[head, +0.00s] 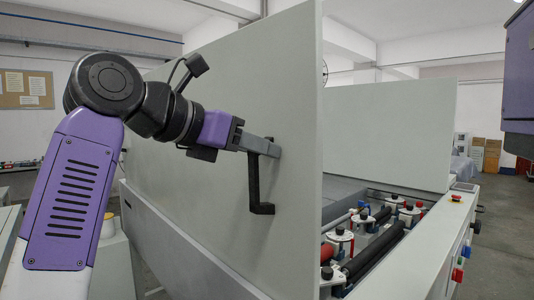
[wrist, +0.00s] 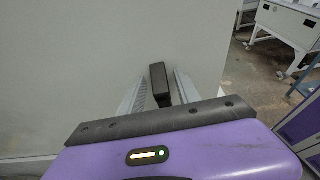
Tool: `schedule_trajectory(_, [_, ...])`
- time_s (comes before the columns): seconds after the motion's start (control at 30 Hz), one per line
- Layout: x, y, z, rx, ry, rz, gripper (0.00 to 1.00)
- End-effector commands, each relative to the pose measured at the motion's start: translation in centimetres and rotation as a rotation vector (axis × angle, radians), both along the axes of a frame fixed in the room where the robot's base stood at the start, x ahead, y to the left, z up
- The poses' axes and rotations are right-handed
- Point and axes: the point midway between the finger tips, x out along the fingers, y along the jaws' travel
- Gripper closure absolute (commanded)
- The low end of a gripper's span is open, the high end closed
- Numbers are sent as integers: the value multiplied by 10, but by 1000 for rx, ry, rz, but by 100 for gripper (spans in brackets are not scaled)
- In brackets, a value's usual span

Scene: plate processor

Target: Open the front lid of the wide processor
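The wide processor's front lid (head: 225,90) is a large pale grey panel standing steeply upright in the head view. A black bracket handle (head: 256,183) is fixed to its face towards me. My gripper (head: 262,146) is at the upper end of this handle, with its grey fingers reaching to the lid. The near part of the processor's body (head: 190,235) shows below the lid.
Behind the lid, black rollers (head: 372,256) and red-capped fittings lie exposed in the processor. A second grey panel (head: 395,130) stands upright beyond. Coloured buttons (head: 458,274) line the right side. A purple body (head: 518,75) is at the upper right. Floor shows on the right.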

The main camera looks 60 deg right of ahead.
Motion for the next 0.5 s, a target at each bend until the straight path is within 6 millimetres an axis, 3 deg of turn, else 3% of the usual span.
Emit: schedule_trajectory(0.5, [3, 10, 3, -2, 0, 0, 60])
